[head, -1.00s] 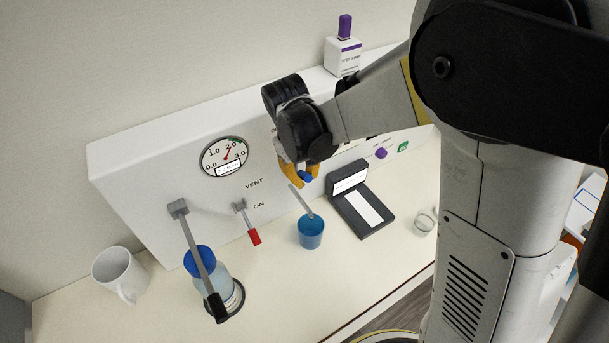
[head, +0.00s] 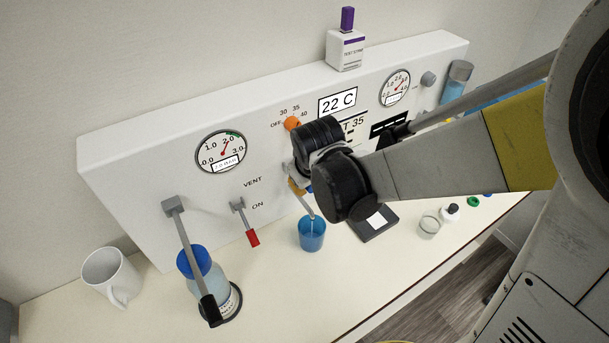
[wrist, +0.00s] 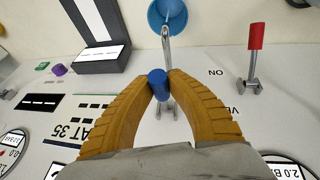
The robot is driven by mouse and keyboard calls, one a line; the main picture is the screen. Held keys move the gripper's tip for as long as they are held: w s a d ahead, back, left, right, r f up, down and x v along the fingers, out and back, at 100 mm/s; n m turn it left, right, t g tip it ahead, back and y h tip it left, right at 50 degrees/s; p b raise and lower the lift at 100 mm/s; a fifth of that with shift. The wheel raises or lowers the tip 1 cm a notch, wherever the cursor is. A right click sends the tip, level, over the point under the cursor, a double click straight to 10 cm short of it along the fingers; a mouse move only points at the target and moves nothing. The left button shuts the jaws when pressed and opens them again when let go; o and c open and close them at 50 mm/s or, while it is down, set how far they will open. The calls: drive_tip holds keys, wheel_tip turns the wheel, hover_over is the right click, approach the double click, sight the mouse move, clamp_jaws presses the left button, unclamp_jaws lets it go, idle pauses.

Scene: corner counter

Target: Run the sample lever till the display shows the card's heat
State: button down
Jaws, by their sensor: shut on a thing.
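My gripper (wrist: 159,80) is shut on the blue-tipped sample lever (wrist: 157,91), with a yellow finger on each side. In the head view my gripper (head: 297,188) is mostly hidden behind my wrist. A metal spout (wrist: 166,43) points into a blue cup (head: 312,238), which also shows in the wrist view (wrist: 165,18). The display (head: 338,103) reads 22 C. The heat card (head: 355,124) is partly covered by my arm, with "T 35" visible; the wrist view shows the card (wrist: 76,130) upside down with "AT 35".
An orange knob (head: 292,124) has marks OFF, 30, 35 and 40. A red-tipped lever (head: 253,238) is by ON and VENT. A black-handled lever (head: 209,308) hangs before a blue-capped bottle (head: 191,263). A white mug (head: 110,273) and a glass (head: 430,226) stand on the counter.

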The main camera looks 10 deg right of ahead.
drive_tip(key=shift+f+t+b, duration=0.55)
drive_tip(key=shift+t+b, duration=0.15)
drive_tip(key=c, duration=1.3)
unclamp_jaws()
drive_tip(key=v, duration=1.2)
drive_tip(key=shift+d, duration=0.25)
